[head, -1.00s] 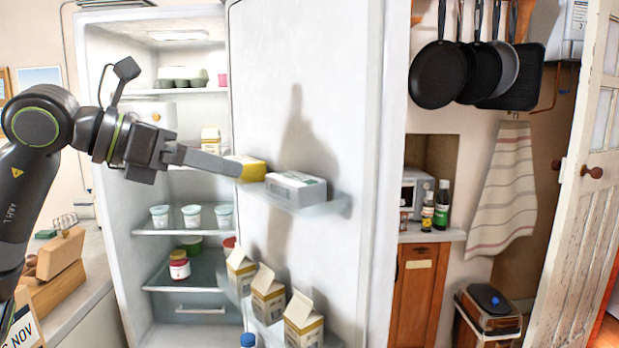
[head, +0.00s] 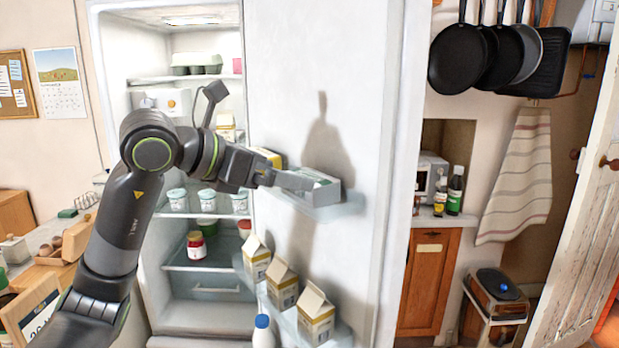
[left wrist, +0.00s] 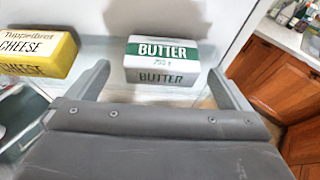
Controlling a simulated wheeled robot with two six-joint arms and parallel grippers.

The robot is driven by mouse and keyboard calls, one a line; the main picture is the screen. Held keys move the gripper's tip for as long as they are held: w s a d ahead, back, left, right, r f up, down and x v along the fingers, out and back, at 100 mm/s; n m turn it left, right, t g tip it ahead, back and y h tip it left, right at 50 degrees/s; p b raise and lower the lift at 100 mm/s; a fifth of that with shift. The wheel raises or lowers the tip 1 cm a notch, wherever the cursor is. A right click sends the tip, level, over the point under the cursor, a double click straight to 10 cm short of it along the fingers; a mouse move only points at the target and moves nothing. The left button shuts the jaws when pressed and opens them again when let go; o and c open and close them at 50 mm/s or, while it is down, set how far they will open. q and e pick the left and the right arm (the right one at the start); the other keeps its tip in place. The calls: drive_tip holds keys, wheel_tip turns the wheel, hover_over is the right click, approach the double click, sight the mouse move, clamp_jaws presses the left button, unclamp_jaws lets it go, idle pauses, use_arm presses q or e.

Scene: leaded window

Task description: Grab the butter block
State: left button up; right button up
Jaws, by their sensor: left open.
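The butter block (left wrist: 162,60) is a white and green box labelled BUTTER. It lies on the fridge door's upper shelf, and in the head view the butter block (head: 322,190) is partly covered by my gripper. My left gripper (head: 300,181) is open at the butter. In the left wrist view my left gripper (left wrist: 160,76) has one finger on each side of the box's near part, with gaps showing beside it. The box rests on the shelf, not held. My right gripper is in neither view.
A yellow cheese block (left wrist: 36,42) lies left of the butter on the same door shelf (head: 348,207). Several cartons (head: 283,285) and a blue-capped bottle (head: 263,330) stand on the lower door shelf. The fridge door (head: 375,120) stands open behind the butter.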

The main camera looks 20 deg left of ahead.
sight(310, 176)
use_arm(q)
drive_tip(key=shift+p+x, duration=0.7)
drive_tip(key=shift+x, duration=0.5)
drive_tip(key=p+x, duration=0.1)
drive_tip(key=x, duration=0.1)
drive_tip(key=p+x, duration=0.1)
drive_tip(key=shift+w+d, duration=0.25)
drive_tip(key=shift+d, duration=0.2)
drive_tip(key=shift+w+d+f+p, duration=0.2)
drive_tip(key=shift+w+p, duration=0.1)
drive_tip(key=shift+a, duration=0.1)
drive_tip(key=shift+c, duration=0.4)
drive_tip(key=c, duration=0.7)
drive_tip(key=shift+c, duration=0.6)
drive_tip(key=shift+r, duration=0.1)
